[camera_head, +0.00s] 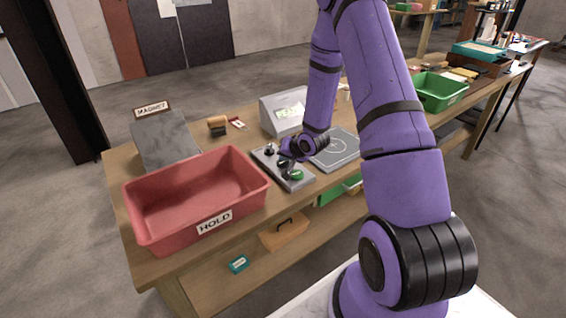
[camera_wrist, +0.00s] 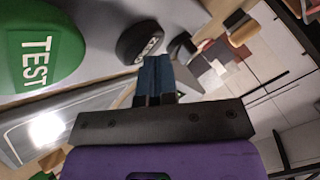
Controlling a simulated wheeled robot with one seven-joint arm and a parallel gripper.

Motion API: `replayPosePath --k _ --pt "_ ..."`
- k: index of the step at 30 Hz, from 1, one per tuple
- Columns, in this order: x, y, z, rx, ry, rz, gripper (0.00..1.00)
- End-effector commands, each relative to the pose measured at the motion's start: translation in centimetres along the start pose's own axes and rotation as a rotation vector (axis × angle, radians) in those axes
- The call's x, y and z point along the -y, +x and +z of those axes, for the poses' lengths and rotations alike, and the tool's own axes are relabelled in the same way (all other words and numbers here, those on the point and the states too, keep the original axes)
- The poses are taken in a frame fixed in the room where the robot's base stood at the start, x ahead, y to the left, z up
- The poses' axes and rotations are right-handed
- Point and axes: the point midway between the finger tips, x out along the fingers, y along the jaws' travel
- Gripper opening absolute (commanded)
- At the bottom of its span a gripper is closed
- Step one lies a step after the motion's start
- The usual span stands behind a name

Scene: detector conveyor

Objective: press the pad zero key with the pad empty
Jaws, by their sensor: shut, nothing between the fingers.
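A grey key panel (camera_head: 270,163) on the bench carries a green key (camera_head: 296,175) and black controls. In the wrist view the green key (camera_wrist: 40,50) reads TEST. A round black key (camera_wrist: 140,38) with a pale marking, too small to read, is just beyond my fingertips. My gripper (camera_wrist: 155,62) is shut and empty, its blue fingers together, over the panel. I cannot tell whether the fingertips touch the black key.
A grey display box (camera_head: 272,118) stands behind the panel, its screen partly hidden. A red HOLD bin (camera_head: 155,225) is close on the left, with a MAGNET block (camera_head: 165,143) behind it. A green bin (camera_head: 440,92) stands farther right. Small items lie behind the panel.

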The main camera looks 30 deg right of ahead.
Motion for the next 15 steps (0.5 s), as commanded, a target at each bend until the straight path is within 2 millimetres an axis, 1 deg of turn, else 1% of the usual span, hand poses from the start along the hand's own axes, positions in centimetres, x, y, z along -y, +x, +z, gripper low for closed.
replayPosePath --k 9,15 --pt "0.64 -0.98 -0.69 -0.001 0.000 0.000 0.00" --pt "0.68 -1.01 -0.70 0.000 0.000 0.000 0.00"
